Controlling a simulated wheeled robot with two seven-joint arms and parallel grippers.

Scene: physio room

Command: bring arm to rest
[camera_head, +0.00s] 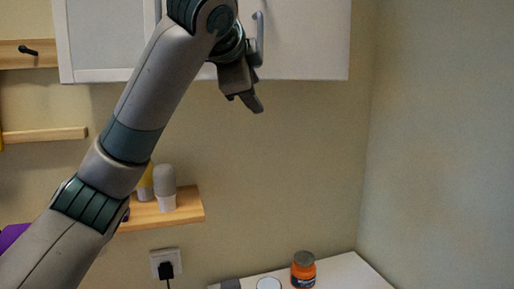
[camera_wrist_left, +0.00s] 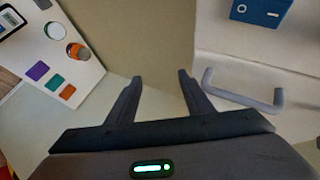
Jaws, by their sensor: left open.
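My left arm rises from the lower left of the head view. Its gripper (camera_head: 246,97) hangs in front of the lower edge of a white wall cabinet (camera_head: 305,40), near the cabinet's grey handle (camera_head: 259,38). In the left wrist view my left gripper (camera_wrist_left: 159,78) has its two dark fingers spread apart with nothing between them. The grey handle (camera_wrist_left: 243,99) shows to the right of the fingers in that view. I cannot tell from these views whether the gripper touches the cabinet. My right gripper is in neither view.
A wooden shelf (camera_head: 190,208) with bottles is behind my arm. An orange jar (camera_head: 303,270) stands on a white surface (camera_head: 345,268) below. A socket with a black plug (camera_head: 166,268) is on the wall. The wall right of the gripper is clear.

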